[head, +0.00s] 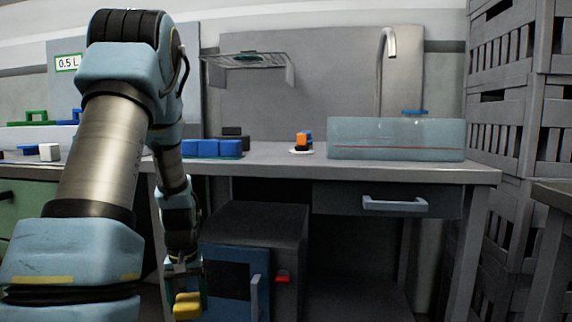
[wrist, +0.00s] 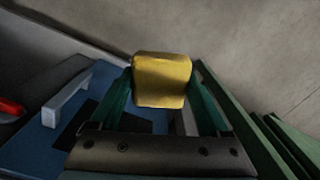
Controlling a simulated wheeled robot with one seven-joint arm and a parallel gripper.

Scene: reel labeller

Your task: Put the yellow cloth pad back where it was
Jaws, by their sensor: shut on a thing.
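The yellow cloth pad (wrist: 162,80) is held between the two green fingers of my gripper (wrist: 165,98) in the wrist view. In the head view the pad (head: 187,306) shows at the bottom, below my gripper (head: 186,290). My gripper hangs below the worktop level, in front of the blue front of a grey box-shaped machine (head: 262,225). The pad looks clear of any surface. The place where it was before cannot be told from these frames.
The worktop (head: 290,172) carries blue blocks (head: 213,148), a small orange and blue item (head: 302,140) on a white dish, and a clear bin (head: 395,139). A drawer handle (head: 395,205) juts out. Grey crates (head: 508,130) are stacked at right. A door handle (wrist: 66,95) is close to my gripper.

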